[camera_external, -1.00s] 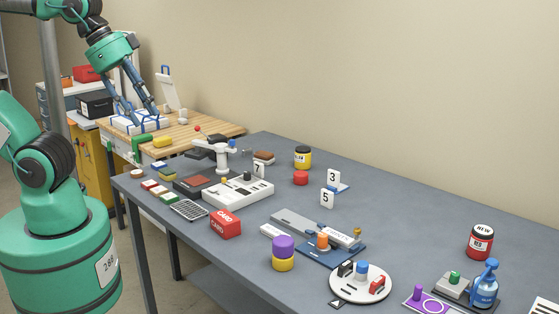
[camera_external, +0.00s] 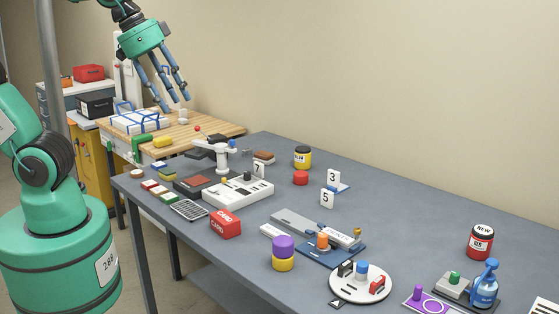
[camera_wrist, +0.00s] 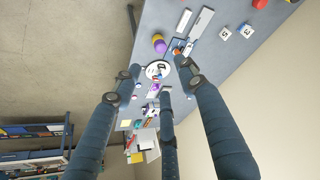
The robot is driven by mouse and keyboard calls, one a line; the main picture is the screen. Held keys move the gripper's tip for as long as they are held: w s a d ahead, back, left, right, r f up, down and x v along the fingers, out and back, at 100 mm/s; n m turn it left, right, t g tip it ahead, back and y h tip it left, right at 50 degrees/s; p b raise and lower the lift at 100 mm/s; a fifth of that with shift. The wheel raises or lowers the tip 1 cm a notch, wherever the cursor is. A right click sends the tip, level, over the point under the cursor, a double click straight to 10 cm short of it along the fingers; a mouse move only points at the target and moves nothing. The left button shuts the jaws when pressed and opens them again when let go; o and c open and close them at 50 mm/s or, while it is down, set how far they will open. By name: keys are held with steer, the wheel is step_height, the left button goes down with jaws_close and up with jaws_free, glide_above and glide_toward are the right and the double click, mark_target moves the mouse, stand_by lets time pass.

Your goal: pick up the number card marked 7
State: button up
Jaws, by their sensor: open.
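The white number card marked 7 (camera_external: 259,170) stands upright on the grey table, behind a white control box, in the outside view. Cards marked 3 (camera_external: 333,178) and 5 (camera_external: 327,198) stand further right. Two number cards, apparently the 5 (camera_wrist: 225,33) and the 3 (camera_wrist: 246,30), show in the wrist view; I cannot make out the 7 there. My gripper (camera_external: 175,103) is open and empty, its fingers spread in the air above the wooden bench, left of and higher than the 7. Its fingers also show in the wrist view (camera_wrist: 161,73).
A white control box (camera_external: 238,191) and a white-armed device (camera_external: 222,155) stand close to the 7. A brown-topped item (camera_external: 264,157) lies behind it. A blue-strapped white package (camera_external: 139,121) sits on the bench.

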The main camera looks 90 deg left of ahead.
steer(key=w+a+n+g+y, duration=0.1)
steer(key=w+a+n+g, duration=0.1)
steer(key=w+a+n, duration=0.75)
steer(key=w+a+f+n+g+p, duration=0.1)
steer(key=w+a+f+n, duration=0.15)
steer(key=w+a, duration=0.5)
steer(key=w+a+f+n+g, duration=0.1)
steer(key=w+a+f, duration=0.3)
steer(key=a, duration=0.7)
steer(key=n+g+p, duration=0.2)
steer(key=n, duration=0.9)
glide_above(260, 164)
steer(key=w, duration=0.1)
step_height(260, 164, down, 24)
steer(key=r, duration=0.1)
steer(key=shift+w+f, duration=0.1)
steer(key=shift+f, duration=0.1)
steer(key=shift+f+b, duration=0.2)
steer(key=shift+b, duration=0.1)
steer(key=shift+s+a+f+b, duration=0.1)
steer(key=shift+s+a+f, duration=0.05)
steer(key=shift+f, duration=1.2)
steer(key=shift+s+a+f+b, duration=0.1)
steer(key=shift+s+a+f, duration=0.1)
steer(key=shift+f, duration=1.2)
steer(key=shift+s+a+f+b, duration=0.1)
steer(key=shift+a+f, duration=0.05)
steer(key=shift+f, duration=1.2)
steer(key=shift+f, duration=0.1)
